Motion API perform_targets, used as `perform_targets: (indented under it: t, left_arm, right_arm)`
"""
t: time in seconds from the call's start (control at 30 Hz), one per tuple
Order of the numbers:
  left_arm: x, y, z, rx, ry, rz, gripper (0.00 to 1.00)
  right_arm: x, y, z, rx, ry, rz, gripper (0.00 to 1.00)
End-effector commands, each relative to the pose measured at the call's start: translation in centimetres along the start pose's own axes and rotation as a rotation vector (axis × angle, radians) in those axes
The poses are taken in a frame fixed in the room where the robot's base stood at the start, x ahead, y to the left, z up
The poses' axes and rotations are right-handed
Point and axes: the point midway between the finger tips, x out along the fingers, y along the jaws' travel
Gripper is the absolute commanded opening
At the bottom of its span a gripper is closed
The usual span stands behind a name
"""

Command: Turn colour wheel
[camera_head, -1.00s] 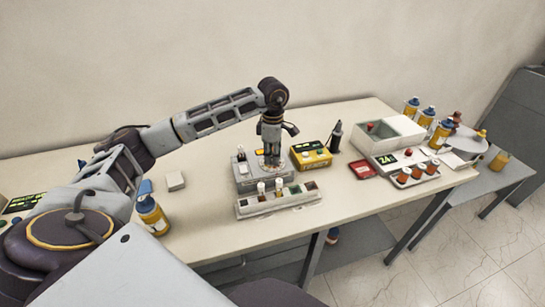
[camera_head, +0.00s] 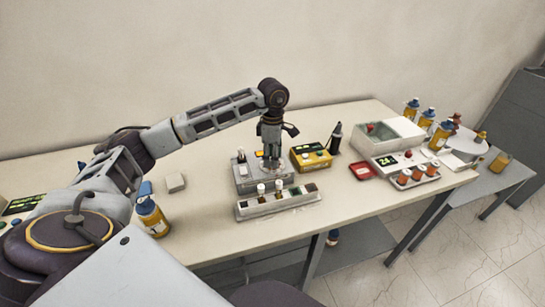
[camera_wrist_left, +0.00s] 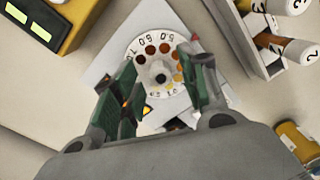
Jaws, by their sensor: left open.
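The colour wheel (camera_wrist_left: 150,52) is a pale disc with a ring of brown, orange and yellow spots and printed numbers, with a knob (camera_wrist_left: 161,77) at its middle. It sits on a grey instrument (camera_head: 262,178) on the table. My left gripper (camera_head: 271,163) points down over the instrument. In the left wrist view its two green-grey fingers (camera_wrist_left: 160,95) are open, one on each side of the wheel's centre, with a gap between them. I cannot tell whether they touch the wheel. My right gripper is not in view.
A rack of white-capped vials (camera_head: 278,203) stands just in front of the instrument. A yellow box (camera_head: 311,157) and a dark bottle (camera_head: 335,138) stand to its right. A yellow bottle (camera_head: 152,217) stands at the left. The table front is clear.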

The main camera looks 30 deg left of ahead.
Motion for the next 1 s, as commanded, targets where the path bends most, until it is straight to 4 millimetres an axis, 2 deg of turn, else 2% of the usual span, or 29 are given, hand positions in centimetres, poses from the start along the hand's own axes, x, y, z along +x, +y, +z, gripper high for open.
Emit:
perform_targets:
  t: [0.27,0.8,1.0]
  left_arm:
    - [-2.4,0.1,0.1,0.0,-0.002,0.003,0.43]
    - [-9.9,0.1,0.0,0.0,-0.002,0.003,0.43]
    - [-11.4,0.0,0.0,0.0,-0.001,0.001,0.43]
  right_arm:
    - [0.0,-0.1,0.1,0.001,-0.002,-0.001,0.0]
    - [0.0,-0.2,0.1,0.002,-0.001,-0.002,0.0]
    - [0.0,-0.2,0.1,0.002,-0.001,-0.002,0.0]
